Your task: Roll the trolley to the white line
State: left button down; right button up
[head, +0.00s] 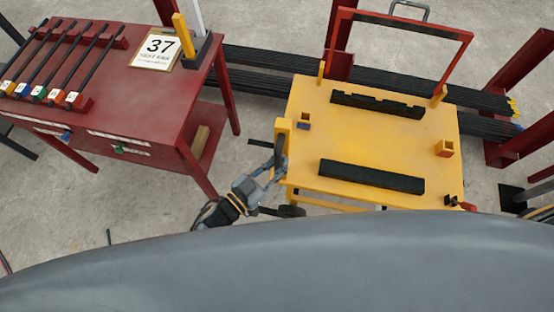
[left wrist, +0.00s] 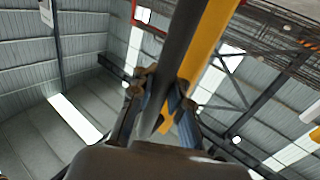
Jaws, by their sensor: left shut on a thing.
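The trolley (head: 385,145) has a yellow deck and stands right of centre in the head view. Its red frame (head: 400,24) rises at the far side. My left gripper (head: 277,165) is at the trolley's near left corner, shut on a dark upright bar (head: 280,148) beside a yellow post (head: 284,128). In the left wrist view the fingers (left wrist: 158,105) close around the dark bar (left wrist: 180,50), with the yellow post (left wrist: 213,40) right behind it. My right gripper is not in view. No white line shows on the visible floor.
A dark red table (head: 135,95) with several black rods and a "37" sign (head: 157,48) stands left of the trolley. Long black bars (head: 265,70) lie behind the trolley. Red posts (head: 522,65) stand at the right. Bare concrete floor (head: 130,205) shows at the near left.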

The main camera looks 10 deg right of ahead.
pick_arm(q)
jog(key=shift+s+d+f, duration=0.1)
jog(key=shift+s+f, duration=0.15)
jog(key=shift+s, duration=0.2)
jog(key=c, duration=1.5)
grip_release()
jog(key=shift+c, duration=0.2)
jog(key=shift+o, duration=1.3)
jog(key=shift+s, duration=0.1)
jog(key=shift+r, duration=0.25)
jog(key=v, duration=1.2)
